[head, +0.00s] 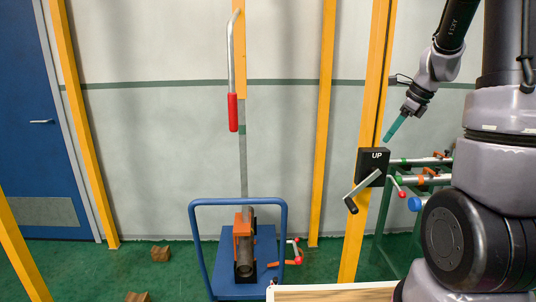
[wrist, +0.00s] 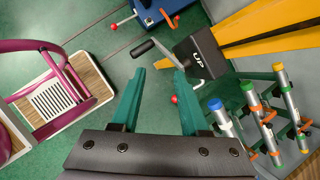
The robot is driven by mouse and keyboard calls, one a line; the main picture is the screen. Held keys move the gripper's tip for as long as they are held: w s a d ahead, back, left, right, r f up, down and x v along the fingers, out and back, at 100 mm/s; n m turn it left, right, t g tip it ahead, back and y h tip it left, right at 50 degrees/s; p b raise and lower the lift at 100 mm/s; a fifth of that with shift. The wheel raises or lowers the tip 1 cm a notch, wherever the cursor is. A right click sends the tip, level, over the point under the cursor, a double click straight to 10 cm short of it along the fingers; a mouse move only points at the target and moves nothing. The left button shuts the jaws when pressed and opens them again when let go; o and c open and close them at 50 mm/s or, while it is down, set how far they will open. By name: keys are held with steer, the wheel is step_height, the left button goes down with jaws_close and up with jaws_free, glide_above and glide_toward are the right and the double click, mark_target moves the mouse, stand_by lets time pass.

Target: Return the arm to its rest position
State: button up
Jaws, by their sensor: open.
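My gripper (head: 395,128) hangs at the upper right in the head view, its teal fingers pointing down and left, with nothing seen held. In the wrist view my gripper (wrist: 158,98) shows two teal fingers spread apart with green floor between them. The black box marked UP (head: 373,160) is below and left of the fingers in the head view, apart from them. Its crank handle (head: 361,190) angles down to a black grip. The UP box (wrist: 200,58) also shows beyond the fingertips in the wrist view.
Yellow posts (head: 327,100) stand along the wall. A green rack with capped pipes (head: 425,180) is at right. A magenta-framed cart (wrist: 22,92) is at left.

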steer(key=s+a+r+n+t, duration=0.1)
steer(key=s+a+r+n, duration=0.3)
steer(key=s+n, duration=0.3)
steer(key=s+a+r+n+t+h, duration=0.1)
steer(key=s+a+r+n, duration=0.3)
steer(key=s, duration=0.4)
steer(key=s+a+r+n+t, duration=0.1)
steer(key=s+a+r+n, duration=0.4)
steer(key=s+n, duration=0.2)
steer(key=shift+s+a+n, duration=0.25)
steer(key=shift+s+n, duration=0.05)
steer(key=shift+n, duration=1)
